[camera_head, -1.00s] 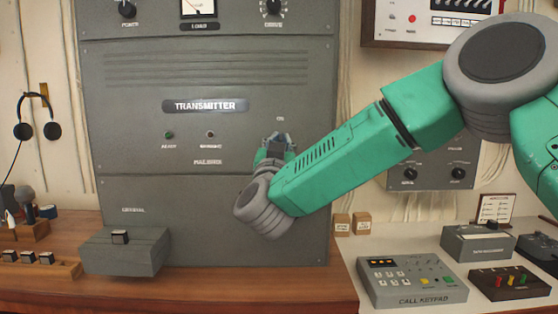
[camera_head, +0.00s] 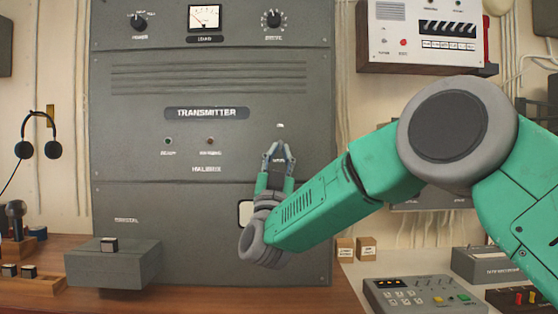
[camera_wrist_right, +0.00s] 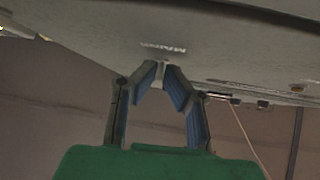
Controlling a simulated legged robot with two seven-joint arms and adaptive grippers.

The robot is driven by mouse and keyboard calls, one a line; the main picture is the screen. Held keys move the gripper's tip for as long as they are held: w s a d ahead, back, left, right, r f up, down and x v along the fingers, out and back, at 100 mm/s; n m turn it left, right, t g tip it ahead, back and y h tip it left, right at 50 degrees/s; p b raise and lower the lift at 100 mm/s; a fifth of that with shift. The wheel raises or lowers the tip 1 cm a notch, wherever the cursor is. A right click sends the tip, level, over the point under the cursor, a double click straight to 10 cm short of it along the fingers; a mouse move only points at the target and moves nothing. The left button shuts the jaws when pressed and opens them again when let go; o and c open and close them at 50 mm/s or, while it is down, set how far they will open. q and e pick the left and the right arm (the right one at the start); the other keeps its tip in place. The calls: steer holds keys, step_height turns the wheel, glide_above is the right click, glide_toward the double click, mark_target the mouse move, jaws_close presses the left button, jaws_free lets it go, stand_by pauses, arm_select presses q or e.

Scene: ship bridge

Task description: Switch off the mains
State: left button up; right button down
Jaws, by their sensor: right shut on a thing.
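The grey transmitter cabinet (camera_head: 130,150) fills the middle of the head view. My right gripper (camera_head: 278,150) is up against its front, fingers pointing upward, below a small "ON" label. In the right wrist view the fingertips (camera_wrist_right: 161,72) are closed on a small pale switch lever (camera_wrist_right: 159,73), just by a "MAINS" label (camera_wrist_right: 163,47) that appears upside down. The fingers hide most of the lever, so its exact position is unclear. My left gripper is not in view.
A grey crystal box (camera_head: 112,265) juts out at lower left. A headset (camera_head: 38,135) hangs on the left wall. A call keypad (camera_head: 420,296) lies on the right desk. A pale-edged panel (camera_head: 245,213) is partly hidden behind my right wrist.

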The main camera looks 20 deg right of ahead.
steer(key=c, duration=1.7)
jaws_free()
steer(key=v, duration=1.2)
steer(key=shift+a+f, duration=0.1)
steer(key=shift+a, duration=0.05)
